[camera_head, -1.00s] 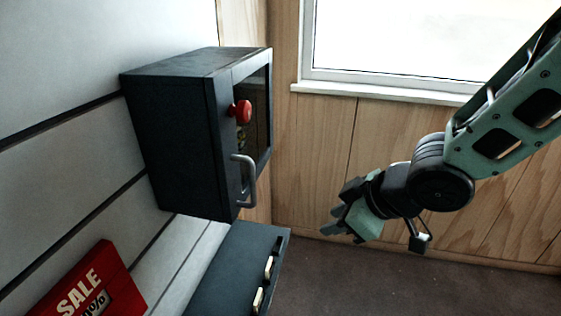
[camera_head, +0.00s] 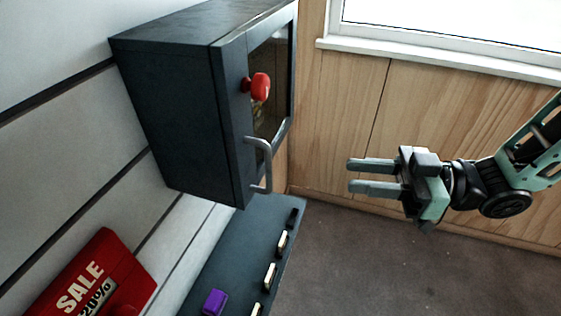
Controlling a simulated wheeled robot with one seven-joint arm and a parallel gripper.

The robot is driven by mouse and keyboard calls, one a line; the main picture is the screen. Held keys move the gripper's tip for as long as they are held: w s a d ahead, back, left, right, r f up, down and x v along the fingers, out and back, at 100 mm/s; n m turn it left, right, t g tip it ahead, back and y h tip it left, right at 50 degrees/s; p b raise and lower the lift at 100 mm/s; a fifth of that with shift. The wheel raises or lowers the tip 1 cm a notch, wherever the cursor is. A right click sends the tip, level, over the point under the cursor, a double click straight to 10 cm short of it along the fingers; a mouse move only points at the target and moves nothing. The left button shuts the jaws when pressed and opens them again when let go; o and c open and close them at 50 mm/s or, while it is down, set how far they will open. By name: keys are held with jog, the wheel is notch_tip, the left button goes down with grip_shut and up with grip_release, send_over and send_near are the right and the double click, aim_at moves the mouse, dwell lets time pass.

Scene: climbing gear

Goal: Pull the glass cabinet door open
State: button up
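A dark cabinet (camera_head: 175,105) is mounted on the slatted wall at the left. Its glass door (camera_head: 270,90) is on the right face and looks closed.
A red SALE sign (camera_head: 90,285) stands at lower left. A window (camera_head: 450,30) is at upper right. The space between gripper and handle is clear.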

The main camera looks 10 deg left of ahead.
jog(key=s+a+p, duration=0.1)
jog(key=a+p, duration=0.1)
jog(key=a, duration=1.1)
jog(key=shift+s+a, duration=0.2)
jog(key=shift+s, duration=0.15)
grip_shut()
